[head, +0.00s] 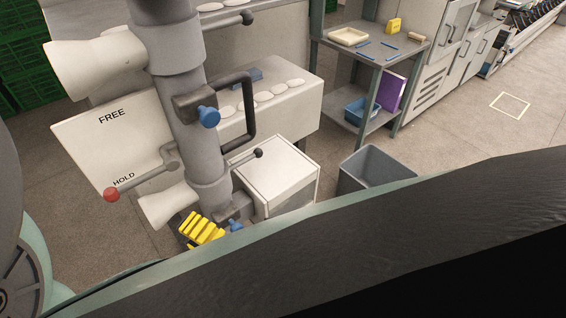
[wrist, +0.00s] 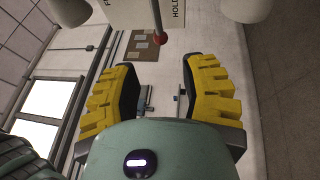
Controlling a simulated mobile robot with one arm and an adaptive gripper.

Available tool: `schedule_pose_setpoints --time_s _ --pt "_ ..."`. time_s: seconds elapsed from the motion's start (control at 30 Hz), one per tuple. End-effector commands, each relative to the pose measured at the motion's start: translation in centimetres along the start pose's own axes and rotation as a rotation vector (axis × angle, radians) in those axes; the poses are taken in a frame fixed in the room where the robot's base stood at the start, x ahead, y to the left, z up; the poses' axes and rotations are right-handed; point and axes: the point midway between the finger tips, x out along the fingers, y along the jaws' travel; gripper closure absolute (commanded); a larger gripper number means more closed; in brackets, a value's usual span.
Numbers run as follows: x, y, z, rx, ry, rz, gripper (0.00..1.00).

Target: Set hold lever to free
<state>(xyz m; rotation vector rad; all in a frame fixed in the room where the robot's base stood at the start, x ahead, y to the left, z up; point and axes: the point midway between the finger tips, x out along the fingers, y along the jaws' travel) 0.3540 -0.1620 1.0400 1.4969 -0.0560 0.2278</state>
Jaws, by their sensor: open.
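The hold lever (head: 145,181) is a grey rod with a red ball knob (head: 111,195). It points down-left at the word HOLD on a white plate (head: 80,135); the word FREE is higher on the plate. In the wrist view the red knob (wrist: 159,39) hangs beyond the fingertips, near HOLD, roughly centred between them. My gripper (wrist: 158,82) is open and empty, its yellow-padded fingers apart and not touching the knob. In the head view my gripper (head: 203,230) is low, right of the knob, partly hidden by my arm.
White cones (head: 165,205) flank the lever on the grey column. A black handle (head: 250,110) and a black-knobbed lever (head: 245,157) stick out to the right. A white box (head: 275,175), a grey bin (head: 372,170) and a shelf table (head: 370,45) stand further right.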

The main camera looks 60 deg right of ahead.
Motion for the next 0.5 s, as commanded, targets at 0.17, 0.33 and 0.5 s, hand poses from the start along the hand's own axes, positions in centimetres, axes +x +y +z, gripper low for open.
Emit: schedule_pose_setpoints --time_s 0.17,0.33,0.5 --pt "1.8 0.3 -0.1 -0.001 0.003 0.006 0.57" --pt "4.5 0.3 -0.1 0.000 0.004 0.008 0.57" --pt "7.4 0.2 -0.2 0.001 0.008 0.010 0.57"
